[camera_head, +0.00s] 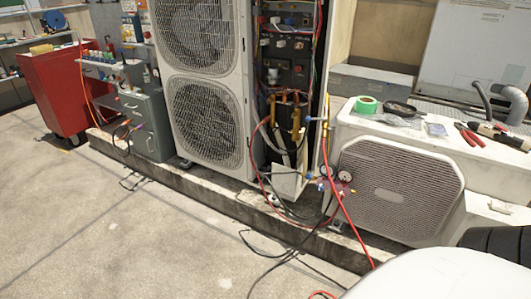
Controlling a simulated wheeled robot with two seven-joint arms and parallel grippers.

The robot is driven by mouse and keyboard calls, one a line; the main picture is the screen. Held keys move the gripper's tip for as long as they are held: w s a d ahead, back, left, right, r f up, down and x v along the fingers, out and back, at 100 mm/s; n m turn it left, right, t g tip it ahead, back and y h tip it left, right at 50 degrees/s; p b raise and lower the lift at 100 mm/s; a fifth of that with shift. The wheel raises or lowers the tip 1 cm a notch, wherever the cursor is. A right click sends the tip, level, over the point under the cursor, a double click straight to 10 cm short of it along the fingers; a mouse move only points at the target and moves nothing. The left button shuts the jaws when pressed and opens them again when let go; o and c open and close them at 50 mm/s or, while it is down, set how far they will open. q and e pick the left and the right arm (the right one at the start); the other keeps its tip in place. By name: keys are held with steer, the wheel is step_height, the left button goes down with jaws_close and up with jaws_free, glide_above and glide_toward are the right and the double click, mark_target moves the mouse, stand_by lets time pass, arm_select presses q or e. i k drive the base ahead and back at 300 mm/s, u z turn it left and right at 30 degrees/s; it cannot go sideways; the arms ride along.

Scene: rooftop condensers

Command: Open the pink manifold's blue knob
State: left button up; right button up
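A gauge manifold (335,182) with two small round dials hangs in front of the gap between the tall condenser and the low condenser. Its body has reddish-pink and blue parts, too small to make out fully. A small blue spot (309,176) at its left side looks like a knob; I cannot tell how far it is turned. Red, yellow and dark hoses run up and down from the manifold. Neither of my grippers is in view, and nothing is touching the manifold.
The tall two-fan condenser (205,118) has its side open on wiring. The low condenser (398,190) carries green tape (366,105) and red-handled pliers (469,134) on top. A concrete curb (200,185) runs below. Loose hoses lie on the floor; the left floor (110,235) is clear.

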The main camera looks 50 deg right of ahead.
mark_target(320, 187)
steer(key=i, duration=2.05)
steer(key=z, duration=1.65)
steer(key=i, duration=1.05)
steer(key=z, duration=1)
